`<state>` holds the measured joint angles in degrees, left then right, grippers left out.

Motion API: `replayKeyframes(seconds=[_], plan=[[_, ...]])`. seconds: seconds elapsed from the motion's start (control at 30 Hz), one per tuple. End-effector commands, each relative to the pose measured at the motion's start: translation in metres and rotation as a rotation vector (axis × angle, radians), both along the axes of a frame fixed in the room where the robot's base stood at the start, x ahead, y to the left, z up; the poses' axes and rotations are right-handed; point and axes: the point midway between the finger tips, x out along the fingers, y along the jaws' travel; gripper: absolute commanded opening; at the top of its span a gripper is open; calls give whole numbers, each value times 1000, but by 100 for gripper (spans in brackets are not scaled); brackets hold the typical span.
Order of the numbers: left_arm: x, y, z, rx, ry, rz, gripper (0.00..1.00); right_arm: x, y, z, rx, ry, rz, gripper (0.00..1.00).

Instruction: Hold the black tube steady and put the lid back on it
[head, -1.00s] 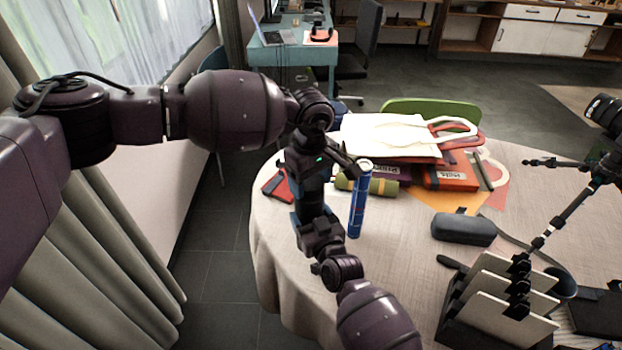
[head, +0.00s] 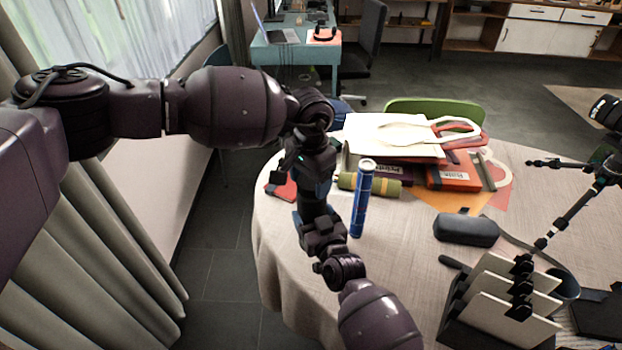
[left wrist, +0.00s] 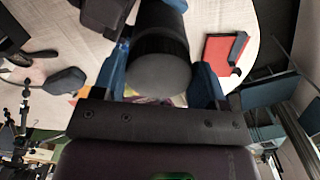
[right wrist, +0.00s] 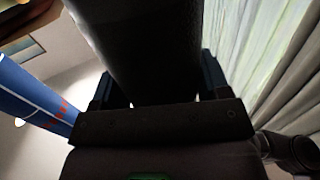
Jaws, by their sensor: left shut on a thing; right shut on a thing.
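My left gripper (head: 316,188) points down above the table's left side. In the left wrist view its blue fingers are shut on the dark round lid (left wrist: 160,72), whose flat end faces the camera. A black cylinder, the tube (left wrist: 160,20), runs on beyond the lid, roughly in line; I cannot tell whether they are fully seated. My right gripper (head: 300,222) comes up from below and lies just under the left one. In the right wrist view the long black tube (right wrist: 150,45) is between its fingers, shut on it.
A blue tube with a pale top (head: 361,200) stands upright just right of the grippers. Behind are a green roll (head: 368,185), books and a red item (head: 281,187). A dark case (head: 466,229) and a card rack (head: 500,305) stand right. The front middle cloth is clear.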

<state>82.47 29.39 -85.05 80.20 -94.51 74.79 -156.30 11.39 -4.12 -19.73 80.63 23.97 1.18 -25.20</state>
Motion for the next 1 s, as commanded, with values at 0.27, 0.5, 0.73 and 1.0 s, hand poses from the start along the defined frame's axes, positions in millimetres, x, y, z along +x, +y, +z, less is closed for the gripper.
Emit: replayKeyframes(seconds=[0.27, 0.5, 0.73, 1.0], plan=[[0, 0, 0, -1, 1, -204, 44, 0, -1, -1, 0, 3, -1, 3], [0, 0, 0, -1, 1, -210, 44, 0, -1, -1, 0, 3, -1, 3], [0, 0, 0, -1, 1, -209, 91, 0, -1, -1, 0, 3, -1, 3], [1, 1, 0, 0, 0, -208, 92, 0, -1, -1, -1, 2, 0, 3]])
